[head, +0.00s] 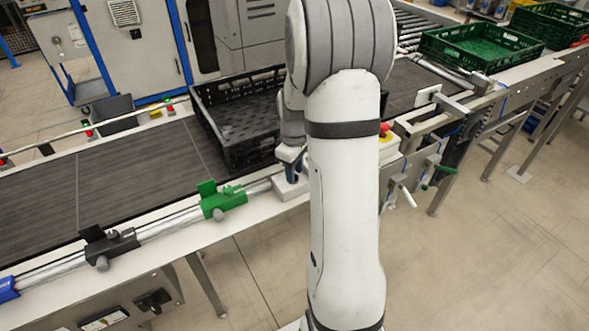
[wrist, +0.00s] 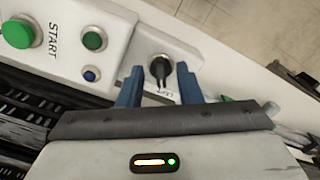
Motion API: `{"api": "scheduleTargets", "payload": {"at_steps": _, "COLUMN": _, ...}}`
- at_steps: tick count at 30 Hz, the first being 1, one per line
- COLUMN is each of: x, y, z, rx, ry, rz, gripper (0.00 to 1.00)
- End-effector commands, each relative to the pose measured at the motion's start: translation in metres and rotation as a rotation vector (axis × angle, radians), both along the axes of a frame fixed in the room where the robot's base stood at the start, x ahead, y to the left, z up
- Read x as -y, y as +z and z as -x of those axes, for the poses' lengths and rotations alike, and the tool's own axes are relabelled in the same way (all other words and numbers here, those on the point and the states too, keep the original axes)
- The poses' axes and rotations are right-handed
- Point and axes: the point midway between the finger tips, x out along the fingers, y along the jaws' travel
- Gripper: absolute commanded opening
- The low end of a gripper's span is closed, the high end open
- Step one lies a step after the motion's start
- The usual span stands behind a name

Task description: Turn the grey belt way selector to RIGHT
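The selector (wrist: 160,67) shows in the wrist view as a dark knob on a pale round base, set in a white panel. Its narrow end points down the picture, towards a small printed label (wrist: 158,94) that is partly hidden and hard to read. My gripper (wrist: 160,68) is open, with one blue finger on each side of the knob in the picture. Gaps show on both sides, and I cannot tell how far the fingertips are above the panel. In the head view my gripper (head: 293,168) is over the control box (head: 290,188); my arm hides the selector there.
A green START button (wrist: 17,33), a smaller green button (wrist: 94,39) and a blue button (wrist: 91,74) are left of the selector. A black crate (head: 226,140) is on the belt (head: 130,175) close behind my gripper. A red stop button (head: 384,129) is beside my arm.

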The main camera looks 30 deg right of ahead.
Motion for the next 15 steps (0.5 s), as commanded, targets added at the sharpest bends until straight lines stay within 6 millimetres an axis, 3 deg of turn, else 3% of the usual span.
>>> {"api": "scheduleTargets", "payload": {"at_steps": 10, "x": 0.0003, "y": -0.0051, "z": 0.0004, "rx": 0.0, "ry": -0.001, "rz": 0.0, "gripper": 0.31}}
{"api": "scheduleTargets", "payload": {"at_steps": 15, "x": 0.0004, "y": -0.0049, "z": 0.0004, "rx": 0.0, "ry": -0.002, "rz": 0.0, "gripper": 0.17}}
